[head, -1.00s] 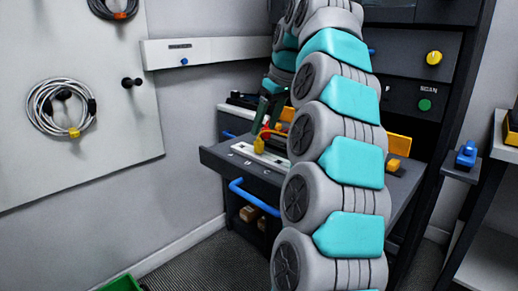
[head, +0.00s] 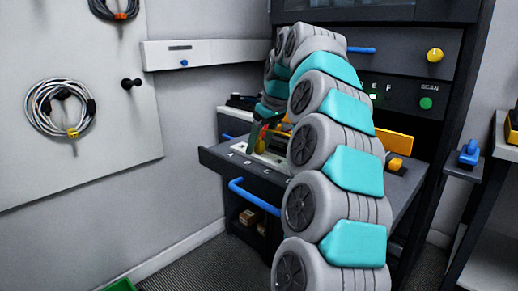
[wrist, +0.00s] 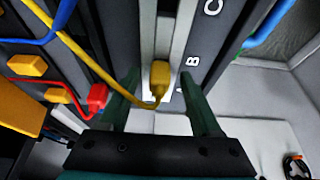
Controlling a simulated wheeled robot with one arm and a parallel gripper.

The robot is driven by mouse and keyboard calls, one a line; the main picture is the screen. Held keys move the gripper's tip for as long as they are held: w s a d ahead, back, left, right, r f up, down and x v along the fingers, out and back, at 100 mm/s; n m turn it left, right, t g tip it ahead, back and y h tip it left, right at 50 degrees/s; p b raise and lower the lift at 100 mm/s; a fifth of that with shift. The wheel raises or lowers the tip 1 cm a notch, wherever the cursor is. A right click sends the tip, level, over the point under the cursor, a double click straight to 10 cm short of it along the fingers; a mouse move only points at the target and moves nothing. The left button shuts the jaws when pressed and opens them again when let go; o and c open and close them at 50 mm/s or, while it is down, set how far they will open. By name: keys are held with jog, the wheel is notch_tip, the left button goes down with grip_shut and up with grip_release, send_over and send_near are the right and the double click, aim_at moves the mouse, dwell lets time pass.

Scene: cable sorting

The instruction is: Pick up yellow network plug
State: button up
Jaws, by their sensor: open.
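The yellow network plug (wrist: 160,76) sits on a pale strip beside the letter B in the wrist view, with its yellow cable (wrist: 92,62) looping off to the upper left. My gripper (wrist: 159,80) is open, with one dark green finger on each side of the plug. I see gaps between the plug and the fingers, so it is not clamped. In the head view the gripper (head: 254,136) is down at the desk strip and largely covers the plug.
A red plug (wrist: 97,96) is close to the left finger, and a blue cable (wrist: 40,40) runs at the upper left. Yellow blocks (wrist: 25,66) lie farther left. A blue drawer handle (head: 254,196) is on the desk front. Coiled cables (head: 60,108) hang on the left wall board.

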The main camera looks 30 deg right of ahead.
jog(key=shift+c, duration=0.2)
grip_shut()
dwell(0.4)
